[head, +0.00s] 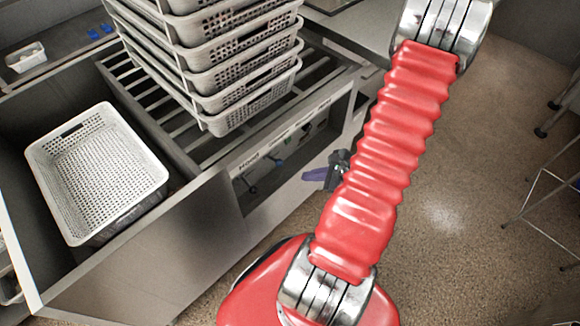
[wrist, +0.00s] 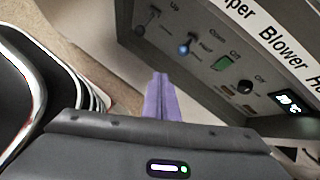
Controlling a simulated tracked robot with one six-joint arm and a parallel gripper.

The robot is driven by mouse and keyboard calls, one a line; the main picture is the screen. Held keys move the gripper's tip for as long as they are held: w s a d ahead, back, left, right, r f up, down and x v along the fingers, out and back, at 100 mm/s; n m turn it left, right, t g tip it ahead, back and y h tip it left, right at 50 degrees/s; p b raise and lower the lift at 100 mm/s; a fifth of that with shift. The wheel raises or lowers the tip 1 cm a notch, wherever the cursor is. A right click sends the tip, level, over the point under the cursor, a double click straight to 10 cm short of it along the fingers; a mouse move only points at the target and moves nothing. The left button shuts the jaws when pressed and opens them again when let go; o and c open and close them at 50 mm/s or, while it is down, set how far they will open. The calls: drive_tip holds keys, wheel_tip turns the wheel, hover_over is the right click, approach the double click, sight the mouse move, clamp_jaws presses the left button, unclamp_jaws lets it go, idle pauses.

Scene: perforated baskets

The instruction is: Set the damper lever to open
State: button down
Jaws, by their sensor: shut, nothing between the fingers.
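The control panel (wrist: 200,75) fills the upper right of the wrist view, with small levers and switches. A lever with a blue knob (wrist: 186,48) appears to be the damper lever; small "Half" and "Open" labels are beside it, but its exact setting is hard to read. My gripper (wrist: 160,80) has purple fingers closed together with nothing between them. Its tips are below and left of the blue knob and look apart from it. In the head view my gripper (head: 306,175) is in front of the panel, to its right, with my red arm beside it.
A basket stack (head: 225,80) stands on the slatted rack, and one white basket (head: 95,170) lies left. Open floor (head: 470,190) is right.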

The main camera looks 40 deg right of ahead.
sight(273, 160)
drive_tip(key=d, duration=0.1)
drive_tip(key=d+f+m+h, duration=0.1)
drive_tip(key=d+m, duration=0.1)
drive_tip(key=shift+d+f+h, duration=0.25)
drive_tip(key=shift+f+h, duration=0.05)
drive_tip(key=shift+h, duration=0.1)
drive_tip(key=w+a+f, duration=0.2)
drive_tip(key=w+f, duration=0.3)
drive_tip(key=w, duration=0.5)
drive_tip(key=shift+a, duration=0.25)
